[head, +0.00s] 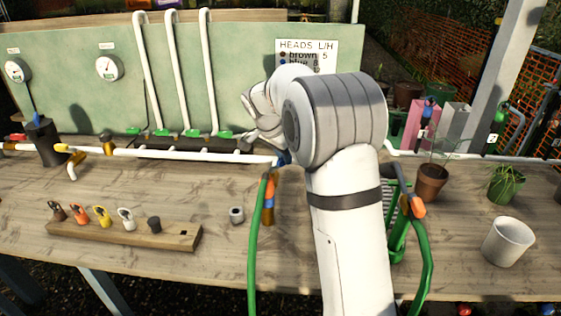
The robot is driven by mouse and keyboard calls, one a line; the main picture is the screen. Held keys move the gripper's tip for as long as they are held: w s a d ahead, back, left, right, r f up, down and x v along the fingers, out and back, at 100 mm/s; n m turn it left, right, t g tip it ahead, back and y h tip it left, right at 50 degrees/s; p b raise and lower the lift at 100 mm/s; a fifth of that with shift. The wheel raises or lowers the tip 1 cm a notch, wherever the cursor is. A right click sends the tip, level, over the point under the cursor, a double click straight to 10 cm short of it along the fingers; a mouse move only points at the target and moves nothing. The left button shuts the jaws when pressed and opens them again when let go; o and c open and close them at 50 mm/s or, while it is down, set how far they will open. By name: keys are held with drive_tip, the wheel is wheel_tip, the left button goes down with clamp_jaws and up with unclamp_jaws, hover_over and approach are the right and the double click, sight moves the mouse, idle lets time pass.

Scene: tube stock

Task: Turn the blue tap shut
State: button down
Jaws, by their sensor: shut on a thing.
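A small patch of blue (283,159), which looks like part of the blue tap, shows at the right end of the white pipe (190,153), just left of my arm. The rest of it is hidden behind my arm, so I cannot tell how its handle is turned. My arm rises from the bottom of the head view and bends over this spot. My wrist links show above and left of it. My gripper's fingers are hidden behind the arm, and their contact with the tap does not show.
A green hose (256,240) with an orange connector (270,187) hangs left of my arm; another (424,250) hangs right. A white pot (508,241) and plant pots stand right.

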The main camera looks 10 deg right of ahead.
drive_tip(key=shift+s+d+m+g+b, duration=0.15)
drive_tip(key=shift+s+m+g, duration=0.5)
drive_tip(key=shift+m, duration=1)
drive_tip(key=shift+s+m+g+b, duration=0.25)
drive_tip(key=shift+s+m+g, duration=0.35)
drive_tip(key=shift+m, duration=1)
drive_tip(key=shift+s+d+m+g+b, duration=0.15)
drive_tip(key=shift+s+m+g, duration=0.45)
drive_tip(key=shift+m, duration=1.05)
drive_tip(key=shift+a, duration=0.1)
drive_tip(key=c, duration=1.4)
unclamp_jaws()
drive_tip(key=shift+o, duration=0.2)
drive_tip(key=v, duration=0.7)
drive_tip(key=shift+a+r+p, duration=0.2)
drive_tip(key=shift+r+p, duration=0.15)
drive_tip(key=shift+w, duration=0.1)
